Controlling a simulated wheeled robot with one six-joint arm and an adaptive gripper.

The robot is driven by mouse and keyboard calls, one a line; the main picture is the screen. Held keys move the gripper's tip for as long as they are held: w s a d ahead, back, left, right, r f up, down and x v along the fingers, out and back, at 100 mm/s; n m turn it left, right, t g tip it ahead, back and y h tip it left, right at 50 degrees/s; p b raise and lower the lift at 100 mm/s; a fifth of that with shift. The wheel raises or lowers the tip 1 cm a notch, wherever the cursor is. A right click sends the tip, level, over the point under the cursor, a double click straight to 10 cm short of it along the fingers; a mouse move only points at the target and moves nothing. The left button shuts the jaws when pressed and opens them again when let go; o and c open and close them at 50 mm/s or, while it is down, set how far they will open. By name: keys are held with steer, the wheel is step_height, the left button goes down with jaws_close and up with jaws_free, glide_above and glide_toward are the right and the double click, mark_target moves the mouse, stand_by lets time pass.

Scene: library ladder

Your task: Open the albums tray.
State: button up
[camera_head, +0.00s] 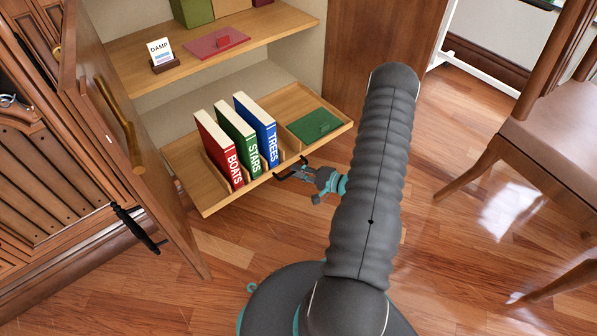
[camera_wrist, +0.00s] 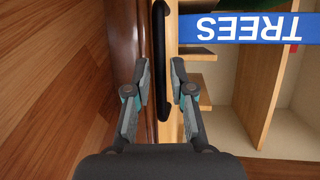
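A light wood tray (camera_head: 204,197) sticks out of the cabinet at the lower shelf level, over the floor. It carries three upright books: red BOATS (camera_head: 217,150), green STARS (camera_head: 238,138) and blue TREES (camera_head: 256,126). A green flat piece lies in its right part (camera_head: 313,126). My gripper (camera_head: 284,174) is at the tray's front edge. In the wrist view a black bar handle (camera_wrist: 160,45) runs along the light wood front, and my gripper's (camera_wrist: 162,78) fingers stand apart on either side of it, with visible gaps. TREES (camera_wrist: 258,28) shows there too.
An open cabinet door (camera_head: 120,140) with a brass handle stands left of the tray. The shelf above (camera_head: 215,42) holds a DAMP card (camera_head: 160,51) and a red flat piece (camera_head: 217,41). A chair (camera_head: 540,130) stands at right. Floor in front is clear.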

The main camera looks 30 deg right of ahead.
steer(key=v, duration=1.1)
steer(key=shift+s+d, duration=0.2)
steer(key=shift+s, duration=0.15)
steer(key=shift+r, duration=0.1)
